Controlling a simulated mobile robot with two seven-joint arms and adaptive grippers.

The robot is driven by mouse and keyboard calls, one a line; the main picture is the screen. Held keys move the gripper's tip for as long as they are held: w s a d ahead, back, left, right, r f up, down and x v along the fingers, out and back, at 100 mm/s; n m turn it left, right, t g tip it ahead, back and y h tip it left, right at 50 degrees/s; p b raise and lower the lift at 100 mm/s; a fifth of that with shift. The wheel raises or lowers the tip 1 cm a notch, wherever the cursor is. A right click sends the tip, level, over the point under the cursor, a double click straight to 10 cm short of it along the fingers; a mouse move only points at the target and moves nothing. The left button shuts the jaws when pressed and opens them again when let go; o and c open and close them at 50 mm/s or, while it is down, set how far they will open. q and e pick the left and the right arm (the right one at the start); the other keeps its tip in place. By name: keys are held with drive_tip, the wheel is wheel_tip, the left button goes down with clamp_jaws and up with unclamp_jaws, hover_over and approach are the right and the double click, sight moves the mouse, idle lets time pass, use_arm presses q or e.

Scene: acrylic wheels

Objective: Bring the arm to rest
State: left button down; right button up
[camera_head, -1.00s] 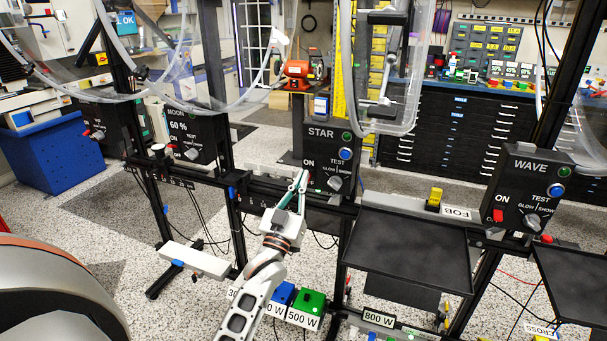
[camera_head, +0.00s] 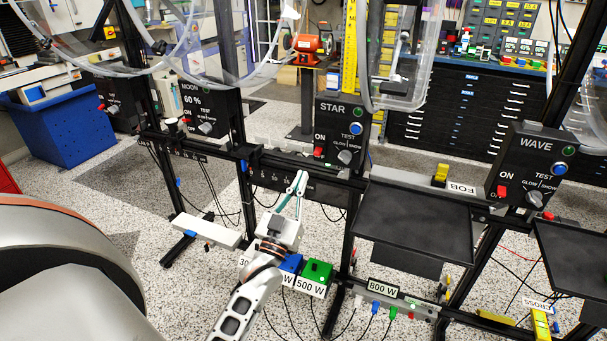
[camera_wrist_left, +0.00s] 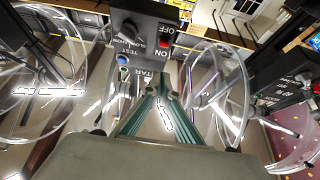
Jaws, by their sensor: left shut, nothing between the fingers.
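My left gripper (camera_head: 301,178) points up and away in the head view, below and left of the STAR control box (camera_head: 338,133). Its slim green fingers are shut with nothing between them, and it looks apart from the box. In the left wrist view the fingers (camera_wrist_left: 160,92) come together in front of the same STAR box (camera_wrist_left: 150,35), whose knob, buttons and red ON/OFF switch show. My left arm reaches up from the bottom of the head view. My right gripper does not show.
The MOON box (camera_head: 205,113) and WAVE box (camera_head: 530,166) stand on the black frame either side. A black tray (camera_head: 415,220) lies right of the gripper. A blue block and a green 500 W block (camera_head: 316,271) sit just below it. Clear acrylic wheels (camera_head: 400,60) hang above.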

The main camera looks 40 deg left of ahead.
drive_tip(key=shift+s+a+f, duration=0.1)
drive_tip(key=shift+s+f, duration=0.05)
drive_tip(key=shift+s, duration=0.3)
use_arm(q)
drive_tip(key=s+d+f+m+g+h+p, duration=0.1)
drive_tip(key=s+d+f+m+g+h, duration=0.15)
drive_tip(key=s+d+f, duration=0.5)
drive_tip(key=s+d+f+m+g+h+p, duration=0.25)
drive_tip(key=d+f+g+h, duration=0.2)
drive_tip(key=f, duration=0.55)
drive_tip(key=s+d+f+m+g, duration=0.1)
drive_tip(key=s+d+f, duration=0.3)
drive_tip(key=s, duration=0.4)
drive_tip(key=s+d+f+m+g+h, duration=0.1)
drive_tip(key=s+d+f+g, duration=0.3)
drive_tip(key=s+f, duration=0.3)
drive_tip(key=shift+s+d+g, duration=0.3)
drive_tip(key=shift+s+d, duration=0.1)
drive_tip(key=shift+s, duration=0.3)
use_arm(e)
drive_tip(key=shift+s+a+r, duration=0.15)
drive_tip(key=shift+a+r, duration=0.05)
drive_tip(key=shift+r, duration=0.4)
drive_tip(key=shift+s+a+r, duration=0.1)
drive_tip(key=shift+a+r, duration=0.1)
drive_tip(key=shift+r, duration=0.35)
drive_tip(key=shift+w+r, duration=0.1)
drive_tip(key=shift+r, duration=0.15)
